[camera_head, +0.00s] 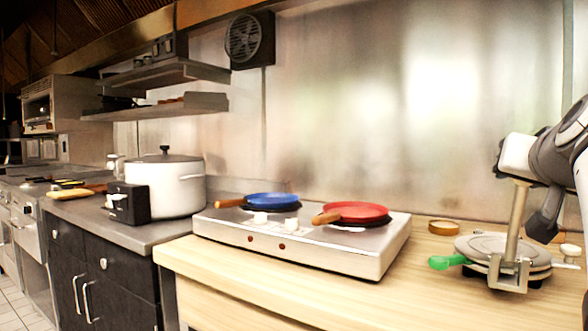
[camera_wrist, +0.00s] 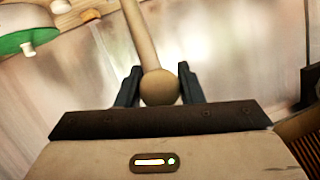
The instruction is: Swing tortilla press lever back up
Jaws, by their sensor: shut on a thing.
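My gripper (camera_head: 520,180) is at the lever's top end, above the press. In the wrist view the lever's round knob (camera_wrist: 160,87) sits between the two dark fingers of my gripper (camera_wrist: 158,86), which are shut on it. The plates look closed together.
A two-burner hotplate (camera_head: 300,249) with a blue pan (camera_head: 272,200) and a red pan (camera_head: 358,211) stands left of the press. A large white pot (camera_head: 165,185) is farther left. Some bare counter lies before the press.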

